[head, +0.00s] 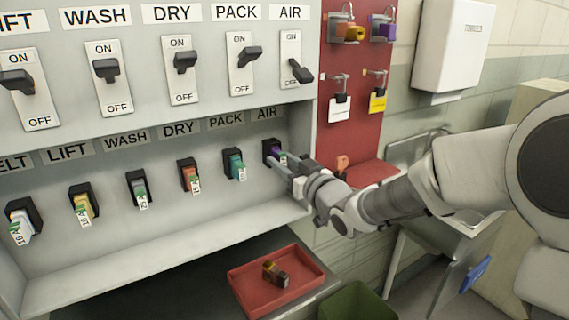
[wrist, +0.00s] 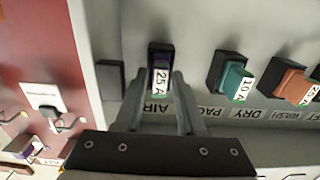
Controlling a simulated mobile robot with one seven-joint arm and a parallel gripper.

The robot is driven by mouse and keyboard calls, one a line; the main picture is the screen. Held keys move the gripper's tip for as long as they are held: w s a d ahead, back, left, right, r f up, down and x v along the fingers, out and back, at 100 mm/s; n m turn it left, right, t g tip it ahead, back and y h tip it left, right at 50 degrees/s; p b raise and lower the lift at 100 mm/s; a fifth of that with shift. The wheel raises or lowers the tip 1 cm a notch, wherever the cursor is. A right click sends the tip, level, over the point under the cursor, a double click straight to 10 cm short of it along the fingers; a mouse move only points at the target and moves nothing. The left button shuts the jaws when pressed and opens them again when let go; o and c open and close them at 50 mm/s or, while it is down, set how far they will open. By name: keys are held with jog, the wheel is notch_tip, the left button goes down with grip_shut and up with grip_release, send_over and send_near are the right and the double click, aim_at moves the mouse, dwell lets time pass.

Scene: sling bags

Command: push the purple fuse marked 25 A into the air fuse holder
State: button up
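The purple fuse (wrist: 161,66) with a white label marked 25 A sits at the mouth of the black air fuse holder (wrist: 151,46), under the AIR plate. In the head view the purple fuse (head: 277,150) is partly hidden by my gripper (head: 284,162). In the wrist view my gripper (wrist: 160,76) has its two fingers apart, one on each side of the fuse's label, with narrow gaps showing. I cannot tell how deep the fuse sits in the holder.
The pack holder beside it has a teal fuse (head: 236,166). Switches stand above; the AIR switch (head: 299,71) points down. A red tray (head: 247,290) below holds a dark-and-yellow fuse (head: 276,273). A red board (head: 357,90) with padlocks and tags is to the right.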

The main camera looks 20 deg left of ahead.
jog(key=shift+o, duration=1.4)
jog(key=p+v, duration=0.1)
jog(key=v, duration=1.6)
jog(key=shift+s, duration=0.2)
jog(key=shift+d, duration=0.15)
